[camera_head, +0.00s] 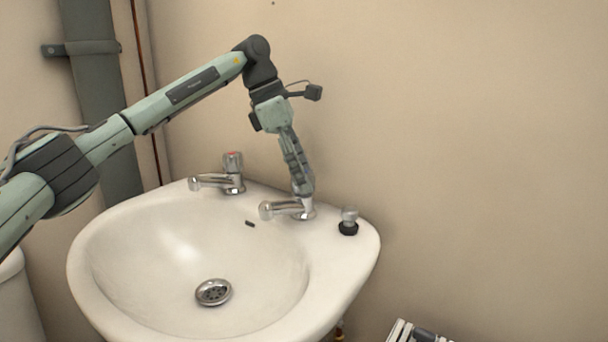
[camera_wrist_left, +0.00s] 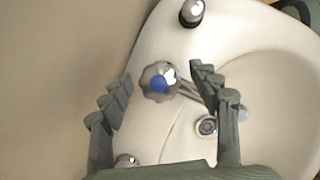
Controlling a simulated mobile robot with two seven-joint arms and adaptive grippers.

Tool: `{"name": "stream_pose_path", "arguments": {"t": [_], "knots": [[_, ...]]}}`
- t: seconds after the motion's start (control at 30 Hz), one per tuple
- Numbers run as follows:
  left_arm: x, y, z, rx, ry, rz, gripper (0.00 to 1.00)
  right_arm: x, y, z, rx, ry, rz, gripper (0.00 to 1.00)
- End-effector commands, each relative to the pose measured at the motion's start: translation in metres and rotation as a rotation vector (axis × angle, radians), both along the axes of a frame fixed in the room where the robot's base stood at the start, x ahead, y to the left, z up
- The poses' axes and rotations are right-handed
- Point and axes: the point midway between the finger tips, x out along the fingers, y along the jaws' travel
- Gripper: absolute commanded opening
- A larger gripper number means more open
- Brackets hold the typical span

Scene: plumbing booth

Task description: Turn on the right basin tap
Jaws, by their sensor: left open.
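The right basin tap (camera_head: 280,208) is chrome, on the back right rim of the white basin (camera_head: 90,285). Its spout points left, and my fingers hide its handle in the head view. In the left wrist view the handle (camera_wrist_left: 158,79) shows a blue cap. My left gripper (camera_head: 302,188) points down over this tap. In the left wrist view its open fingers (camera_wrist_left: 160,84) stand on either side of the handle, with gaps visible between them and it. My right gripper is in neither view.
The left tap (camera_head: 232,172), with a red mark, stands farther left on the rim. A plug (camera_head: 348,222) sits on the rim right of the right tap. The wall is close behind. A grey pipe (camera_head: 95,90) runs up the left.

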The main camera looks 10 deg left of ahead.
Motion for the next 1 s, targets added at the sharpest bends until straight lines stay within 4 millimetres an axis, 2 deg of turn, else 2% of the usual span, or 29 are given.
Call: {"name": "stream_pose_path", "arguments": {"t": [0.33,0.73,1.0], "knots": [[0.0005,-0.0027,-0.0054,-0.001,-0.001,0.0,0.62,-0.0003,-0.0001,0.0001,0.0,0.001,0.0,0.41],[0.0005,-0.0028,-0.0052,-0.001,-0.001,-0.001,0.13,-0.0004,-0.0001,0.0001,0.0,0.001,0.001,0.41],[0.0003,-0.0027,-0.0054,-0.001,0.0,0.023,0.12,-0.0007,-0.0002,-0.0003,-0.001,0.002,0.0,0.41]]}}
